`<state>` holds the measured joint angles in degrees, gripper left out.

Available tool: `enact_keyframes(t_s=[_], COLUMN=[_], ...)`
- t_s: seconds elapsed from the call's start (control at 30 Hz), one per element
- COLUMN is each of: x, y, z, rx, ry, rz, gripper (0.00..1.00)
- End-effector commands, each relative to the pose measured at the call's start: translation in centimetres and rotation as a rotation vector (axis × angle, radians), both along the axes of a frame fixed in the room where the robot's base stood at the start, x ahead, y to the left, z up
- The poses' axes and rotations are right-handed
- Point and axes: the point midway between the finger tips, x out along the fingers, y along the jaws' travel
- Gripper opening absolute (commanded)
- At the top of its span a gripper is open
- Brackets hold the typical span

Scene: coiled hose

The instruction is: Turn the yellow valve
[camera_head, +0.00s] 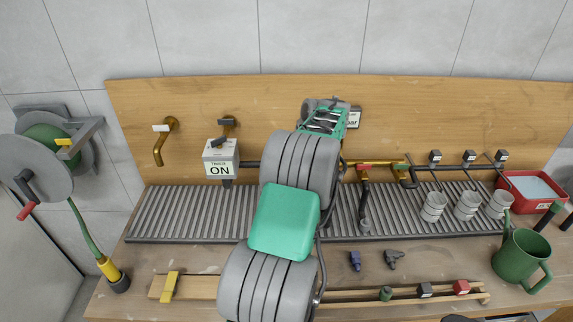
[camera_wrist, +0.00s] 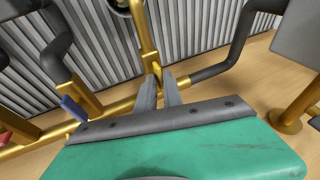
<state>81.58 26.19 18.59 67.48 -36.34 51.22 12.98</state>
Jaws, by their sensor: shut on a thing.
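In the wrist view, the two grey fingers of my gripper (camera_wrist: 159,88) are closed together at the brass pipework. A small yellow piece, which looks like the handle of the yellow valve (camera_wrist: 157,70), shows between the fingertips. The fingers hide most of it, so its exact angle is hard to tell. An upright brass pipe (camera_wrist: 146,32) rises just behind it. In the head view my own arm covers the fingertips and the yellow valve.
A blue handle (camera_wrist: 73,107) sits left of the fingers on the same pipe. In the head view, red (camera_head: 365,165) and green (camera_head: 401,167) handles sit right of my arm. A ribbed grey strip (camera_head: 180,215) runs below the wooden panel.

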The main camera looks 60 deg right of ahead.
Motion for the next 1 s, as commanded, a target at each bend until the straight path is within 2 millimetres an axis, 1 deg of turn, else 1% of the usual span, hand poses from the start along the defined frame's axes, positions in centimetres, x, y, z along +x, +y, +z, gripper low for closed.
enact_keyframes(t_s=[0.1, 0.13, 0.23, 0.43, 0.53, 1.0], x=[-0.1, -0.1, -0.1, 0.0, 0.0, 0.0], y=[-0.1, -0.1, 0.0, 0.0, 0.0, 0.0], z=[-0.1, -0.1, -0.1, 0.0, 0.5, 6.1], rx=[0.000, 0.000, 0.001, 0.000, 0.000, 0.000], ry=[0.000, 0.000, 0.001, 0.001, 0.001, 0.000], rz=[-0.003, -0.003, -0.003, -0.001, -0.001, -0.002], gripper=[0.00, 0.13, 0.21, 0.21, 0.21, 0.21])
